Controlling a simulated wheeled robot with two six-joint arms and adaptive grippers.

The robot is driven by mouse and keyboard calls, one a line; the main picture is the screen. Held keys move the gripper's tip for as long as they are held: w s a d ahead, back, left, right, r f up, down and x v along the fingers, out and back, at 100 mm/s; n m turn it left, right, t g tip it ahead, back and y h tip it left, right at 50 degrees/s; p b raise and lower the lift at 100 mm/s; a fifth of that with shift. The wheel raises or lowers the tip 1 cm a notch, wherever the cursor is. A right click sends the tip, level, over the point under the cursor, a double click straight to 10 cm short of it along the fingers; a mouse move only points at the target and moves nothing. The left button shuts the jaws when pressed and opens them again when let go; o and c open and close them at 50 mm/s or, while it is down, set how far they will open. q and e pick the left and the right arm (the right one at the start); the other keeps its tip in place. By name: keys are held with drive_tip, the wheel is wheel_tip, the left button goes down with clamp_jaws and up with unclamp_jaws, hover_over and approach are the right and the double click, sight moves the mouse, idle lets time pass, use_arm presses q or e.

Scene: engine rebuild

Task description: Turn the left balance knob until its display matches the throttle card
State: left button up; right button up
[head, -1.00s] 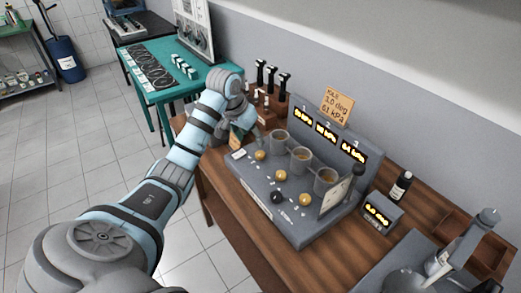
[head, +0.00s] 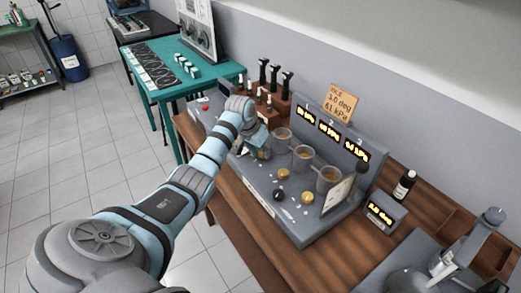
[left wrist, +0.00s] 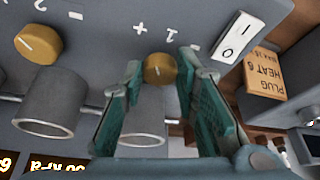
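The balance unit (head: 300,228) is a grey console on the wooden bench, with three grey cups, gold knobs and amber displays. The left balance knob (left wrist: 159,69) is gold with a pale line and minus and plus marks; in the head view my gripper covers it. My left gripper (left wrist: 159,66) has its teal fingers apart, one on each side of this knob; I cannot tell whether they touch it. The left display (head: 305,115) is lit, but its digits are too small to read surely. The throttle card (head: 342,102) stands above the displays and seems to read 3.0 deg, 61 kPa. My right gripper is out of view.
The middle knob (head: 283,173), right knob (head: 307,198) and black knob (head: 280,196) sit nearby. A small display box (head: 383,213) and a dark bottle (head: 403,186) stand right.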

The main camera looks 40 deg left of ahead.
use_arm(q)
clamp_jaws()
drive_tip(key=shift+r+m+h+p, duration=0.1)
drive_tip(key=shift+m+h+p, duration=0.2)
drive_tip(key=shift+m+p, duration=0.3)
drive_tip(key=shift+a+m+h, duration=0.15)
drive_tip(key=shift+m+h, duration=0.15)
drive_tip(key=shift+m, duration=0.4)
drive_tip(key=shift+w+a+m, duration=0.1)
drive_tip(key=shift+m, duration=0.6)
drive_tip(key=shift+m+h+b, duration=0.5)
drive_tip(key=shift+m+b, duration=0.25)
drive_tip(key=shift+m, duration=0.15)
drive_tip(key=o, duration=0.9)
unclamp_jaws()
drive_tip(key=shift+o, duration=1.2)
drive_tip(key=shift+w, duration=0.15)
